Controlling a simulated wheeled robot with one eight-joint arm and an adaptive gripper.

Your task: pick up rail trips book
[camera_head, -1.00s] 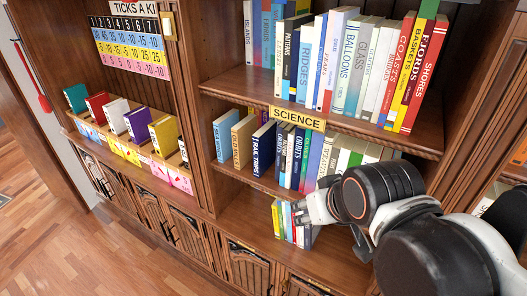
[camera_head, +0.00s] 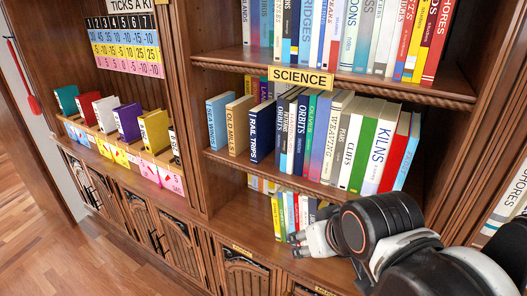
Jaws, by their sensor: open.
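The Rail Trips book (camera_head: 262,132) is dark navy with white spine lettering. It stands upright on the middle shelf, below the SCIENCE label, with a tan book (camera_head: 240,126) close on its left and other books on its right. My gripper (camera_head: 294,245) is at the lower right, in front of the lower shelf, below and to the right of the Rail Trips book and apart from it. Its light fingers point left and are empty. The gripper's far side is partly hidden by my own wrist.
The SCIENCE label (camera_head: 300,77) sits on the shelf edge above the book. A blue book (camera_head: 218,122) stands at the row's left end. Small books (camera_head: 289,212) stand on the lower shelf by my gripper.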

